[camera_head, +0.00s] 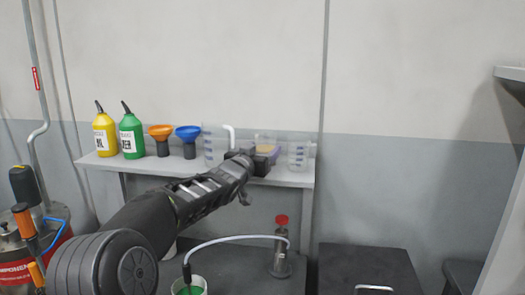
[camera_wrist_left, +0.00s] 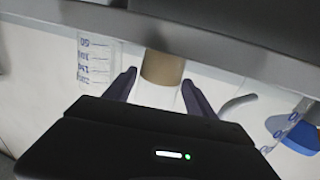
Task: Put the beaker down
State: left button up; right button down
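A clear beaker with yellow-brown contents (camera_head: 266,143) is at the shelf, between a larger clear beaker (camera_head: 213,146) and a smaller one (camera_head: 298,155). My left gripper (camera_head: 258,160) reaches over the shelf's front and covers its lower part. In the left wrist view the beaker (camera_wrist_left: 161,70) stands between my two finger pads (camera_wrist_left: 159,86), which close on its sides. I cannot tell whether its base touches the shelf. My right gripper is in neither view.
The white shelf (camera_head: 230,176) also holds a blue funnel (camera_head: 188,141), an orange funnel (camera_head: 160,139), a green bottle (camera_head: 131,135) and a yellow bottle (camera_head: 105,134). Below are a red-capped flask (camera_head: 281,247) and a green-filled container (camera_head: 190,289). A dark cabinet (camera_head: 368,268) stands right.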

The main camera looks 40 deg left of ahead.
pick_arm(q)
jog(key=shift+o, duration=1.4)
jog(key=shift+r, duration=0.25)
jog(key=shift+s+f, duration=0.1)
jog(key=shift+s, duration=0.1)
jog(key=b+v, duration=0.1)
jog(key=v, duration=1)
jog(key=shift+s+d, duration=0.15)
jog(key=shift+s, duration=0.15)
